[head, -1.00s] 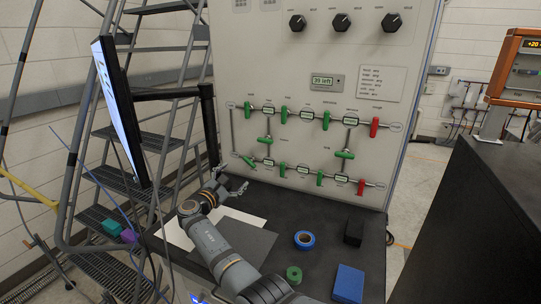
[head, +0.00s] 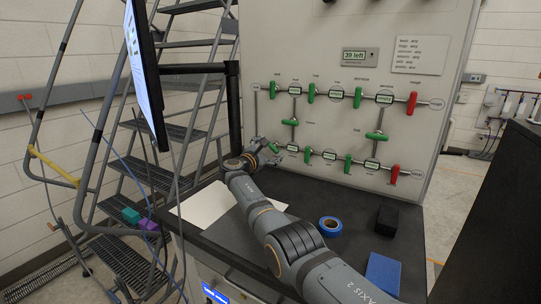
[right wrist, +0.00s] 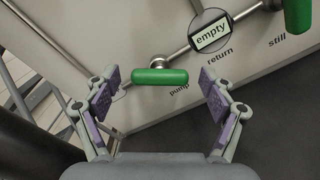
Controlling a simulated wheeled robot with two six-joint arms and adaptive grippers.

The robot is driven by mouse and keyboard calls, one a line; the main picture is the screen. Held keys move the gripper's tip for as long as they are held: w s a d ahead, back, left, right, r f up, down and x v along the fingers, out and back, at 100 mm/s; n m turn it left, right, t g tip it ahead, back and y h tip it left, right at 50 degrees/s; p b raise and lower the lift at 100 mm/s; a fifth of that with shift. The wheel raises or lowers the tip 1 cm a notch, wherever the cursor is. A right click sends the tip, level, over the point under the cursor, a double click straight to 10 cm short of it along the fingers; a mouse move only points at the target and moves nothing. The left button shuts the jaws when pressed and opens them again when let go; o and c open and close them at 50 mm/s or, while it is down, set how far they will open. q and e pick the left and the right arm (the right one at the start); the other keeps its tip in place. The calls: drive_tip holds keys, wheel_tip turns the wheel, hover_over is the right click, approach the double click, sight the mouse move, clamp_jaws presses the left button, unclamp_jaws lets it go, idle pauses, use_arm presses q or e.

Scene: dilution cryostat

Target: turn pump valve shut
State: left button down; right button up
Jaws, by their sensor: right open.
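The pump valve's green handle (right wrist: 160,76) sits on a pipe on the pale panel, with "pump" printed below it, in the right wrist view. The handle lies level in that view, at an angle to the sloping pipe. In the head view it is the leftmost green handle (head: 273,147) of the lower row, close to my gripper. My right gripper (right wrist: 158,80) is open, its two pads on either side of the handle with gaps between. It also shows at the panel in the head view (head: 269,151). My left gripper is not in view.
A gauge reading "empty" (right wrist: 210,36) and the still valve's green handle (right wrist: 297,14) are to the right. The black bench (head: 345,205) holds blue tape (head: 330,226), a black block (head: 387,217) and a blue block (head: 383,274). A monitor (head: 145,75) stands at left.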

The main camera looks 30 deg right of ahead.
drive_tip(key=c, duration=1.1)
drive_tip(key=m+b, duration=0.1)
drive_tip(key=b, duration=0.1)
drive_tip(key=m+b, duration=0.1)
drive_tip(key=b, duration=0.1)
drive_tip(key=shift+f, duration=0.35)
drive_tip(key=shift+c, duration=0.2)
drive_tip(key=shift+r+m+b, duration=0.1)
drive_tip(key=shift+m+b, duration=0.2)
drive_tip(key=shift+b, duration=0.05)
drive_tip(key=shift+r, duration=0.2)
drive_tip(key=o, duration=1.1)
drive_tip(key=shift+o, duration=0.2)
